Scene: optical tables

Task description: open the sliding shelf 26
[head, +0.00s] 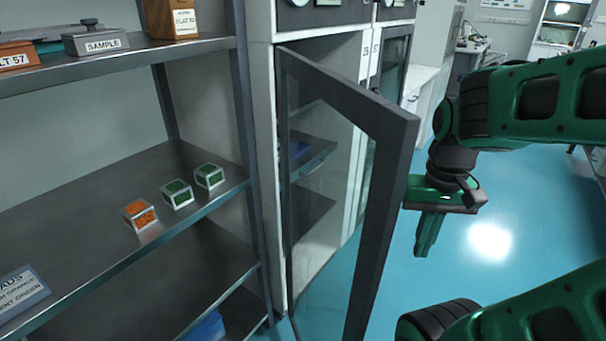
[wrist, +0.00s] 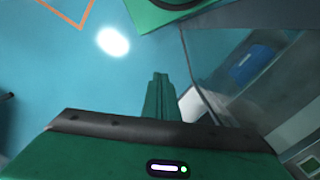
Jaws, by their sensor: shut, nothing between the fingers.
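A cabinet with a dark-framed glass door (head: 395,150) stands in the middle of the head view, its door swung open towards me. I cannot read a number 26 on any shelf. My gripper (head: 426,248) is shut and empty, pointing down just right of the open door, over the floor. In the wrist view its fingers (wrist: 159,80) are together, with a blue thing (wrist: 248,66) behind glass to the right.
An open metal rack (head: 110,205) on the left holds two green-filled cubes (head: 193,184) and an orange-filled cube (head: 139,215). A sample box (head: 97,41) sits on its upper shelf. The open door's edge stands close to my gripper. Blue floor (head: 490,200) is clear on the right.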

